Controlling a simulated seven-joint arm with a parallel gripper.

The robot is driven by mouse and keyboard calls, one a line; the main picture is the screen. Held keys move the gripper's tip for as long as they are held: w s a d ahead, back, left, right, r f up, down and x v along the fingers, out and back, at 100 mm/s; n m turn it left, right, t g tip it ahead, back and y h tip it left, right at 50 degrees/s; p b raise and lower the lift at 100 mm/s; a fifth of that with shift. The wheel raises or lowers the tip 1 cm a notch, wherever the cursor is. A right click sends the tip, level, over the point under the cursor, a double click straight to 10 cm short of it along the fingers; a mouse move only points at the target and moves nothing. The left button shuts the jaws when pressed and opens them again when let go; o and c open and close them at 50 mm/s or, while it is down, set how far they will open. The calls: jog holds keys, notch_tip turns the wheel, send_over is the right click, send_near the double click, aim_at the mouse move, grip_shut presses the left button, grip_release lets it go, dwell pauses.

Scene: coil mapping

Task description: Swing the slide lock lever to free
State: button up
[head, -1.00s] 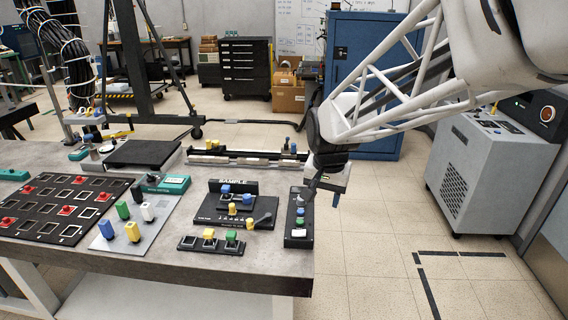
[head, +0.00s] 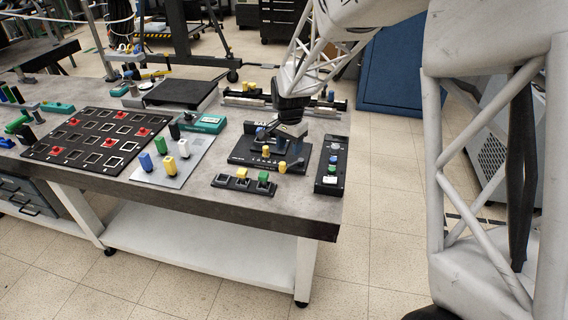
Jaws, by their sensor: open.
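My gripper (head: 287,136) points down over the back right part of the black sample board (head: 246,160). Its fingers are small and partly hidden, and no object shows held in it. A dark lever with a grey base (head: 297,165) stands at the board's right edge, just below and right of my gripper; I cannot tell for sure that it is the slide lock lever. Yellow knobs (head: 266,152) and a blue knob (head: 260,133) sit on the board. Whether my gripper touches anything is unclear.
A black button box (head: 331,165) stands right of the board near the table's right edge. A strip with yellow and green blocks (head: 244,184) lies in front. A rail (head: 243,100) runs behind. A grey plate with colored pegs (head: 190,172) is at left.

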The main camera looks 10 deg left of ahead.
aim_at(282, 163)
jog(key=shift+w+a+f, duration=0.25)
jog(key=shift+a+f, duration=0.3)
jog(key=shift+a, duration=0.1)
jog(key=shift+w+a+f, duration=0.2)
jog(key=shift+a+f, duration=0.3)
jog(key=shift+a, duration=0.1)
jog(key=shift+f, duration=0.15)
jog(key=shift+f, duration=3.75)
grip_shut()
